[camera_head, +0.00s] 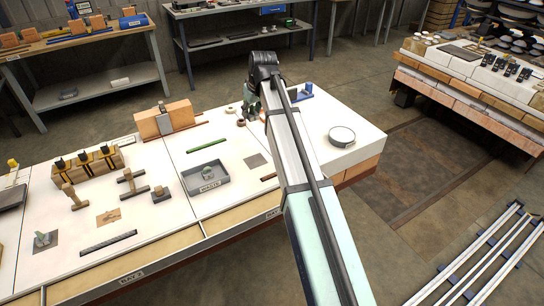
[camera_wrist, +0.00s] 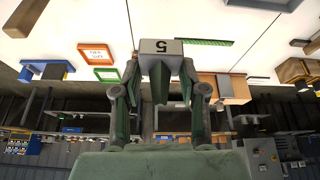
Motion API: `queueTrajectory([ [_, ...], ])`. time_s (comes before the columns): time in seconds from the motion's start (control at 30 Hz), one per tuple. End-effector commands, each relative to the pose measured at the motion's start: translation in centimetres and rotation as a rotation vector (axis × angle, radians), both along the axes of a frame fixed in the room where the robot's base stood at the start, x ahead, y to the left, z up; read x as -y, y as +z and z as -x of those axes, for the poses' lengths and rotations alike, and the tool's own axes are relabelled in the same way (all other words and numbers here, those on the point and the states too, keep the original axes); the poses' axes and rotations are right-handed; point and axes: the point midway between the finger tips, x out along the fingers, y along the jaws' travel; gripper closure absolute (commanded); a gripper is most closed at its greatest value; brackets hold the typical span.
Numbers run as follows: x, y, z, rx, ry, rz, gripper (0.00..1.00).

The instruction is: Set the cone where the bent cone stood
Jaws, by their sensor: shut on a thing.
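In the head view my gripper (camera_head: 254,104) is over the back of the white bench, largely hidden by my arm. A small grey-green piece (camera_head: 42,240) lies on a grey patch at the front left; I cannot tell whether it is a cone. A grey tray (camera_head: 220,181) labelled "WASTE" holds a small pale piece.
A yellow-and-black rack (camera_head: 88,164), wooden T-shaped pieces (camera_head: 73,196) and a wooden block (camera_head: 164,119) stand on the bench. A bare grey square (camera_head: 256,160) lies right of the tray. A white round dish (camera_head: 341,135) is at the right end.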

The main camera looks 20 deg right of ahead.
Motion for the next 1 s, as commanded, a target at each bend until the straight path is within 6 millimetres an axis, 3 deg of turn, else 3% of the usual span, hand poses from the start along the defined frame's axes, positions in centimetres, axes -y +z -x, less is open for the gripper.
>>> queueTrajectory([
  [0.17, -0.1, -2.0, 0.4, -0.002, 0.02, 0.002, 0.93],
  [0.7, -0.1, -14.2, 0.4, -0.001, 0.019, 0.002, 0.93],
  [1.0, -0.1, -16.5, 0.2, 0.001, 0.019, 0.002, 0.93],
])
